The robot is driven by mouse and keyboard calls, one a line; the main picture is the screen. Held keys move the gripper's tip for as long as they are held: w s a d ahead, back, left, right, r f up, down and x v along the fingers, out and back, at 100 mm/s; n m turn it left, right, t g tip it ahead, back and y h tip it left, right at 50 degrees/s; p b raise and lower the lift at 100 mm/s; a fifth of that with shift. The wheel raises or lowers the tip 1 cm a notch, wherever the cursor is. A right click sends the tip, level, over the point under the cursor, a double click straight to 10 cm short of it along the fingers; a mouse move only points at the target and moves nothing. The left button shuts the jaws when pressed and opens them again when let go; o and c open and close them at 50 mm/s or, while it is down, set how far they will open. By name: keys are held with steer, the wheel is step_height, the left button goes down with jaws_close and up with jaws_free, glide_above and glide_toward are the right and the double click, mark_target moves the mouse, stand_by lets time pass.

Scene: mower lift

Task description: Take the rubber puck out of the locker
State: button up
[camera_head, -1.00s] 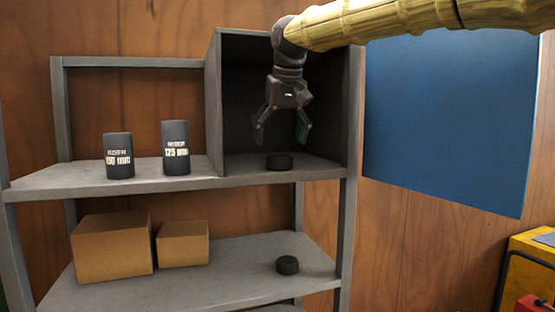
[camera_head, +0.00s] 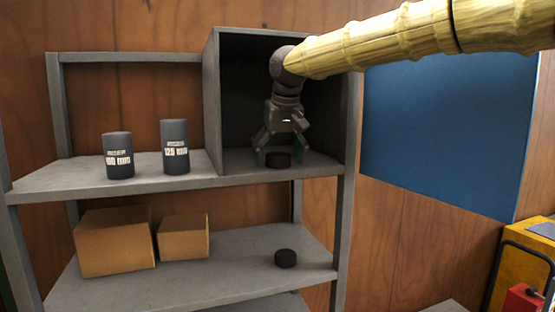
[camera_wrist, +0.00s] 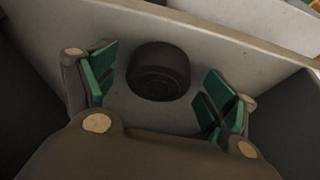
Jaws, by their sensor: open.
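The black rubber puck (camera_head: 278,160) lies flat on the floor of the grey open-fronted locker (camera_head: 212,100), near its front. In the wrist view the puck (camera_wrist: 158,72) sits between the two green-padded fingers, with a gap on each side. My gripper (camera_head: 281,156) points down inside the locker with its fingers low, one on either side of the puck. It is open and holds nothing. In the wrist view my gripper (camera_wrist: 158,98) shows its fingers spread wide. A second black puck (camera_head: 286,258) lies on the lower shelf.
Two dark cylinders (camera_head: 118,155) (camera_head: 175,148) stand on the upper shelf (camera_head: 75,182), left of the locker. Two cardboard boxes (camera_head: 115,242) (camera_head: 183,237) sit on the lower shelf. The locker's side walls stand close around my gripper. A blue panel (camera_head: 445,120) hangs at right.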

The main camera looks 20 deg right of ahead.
steer(key=shift+d, duration=0.15)
steer(key=c, duration=1)
steer(key=shift+c, duration=0.8)
steer(key=shift+r, duration=0.1)
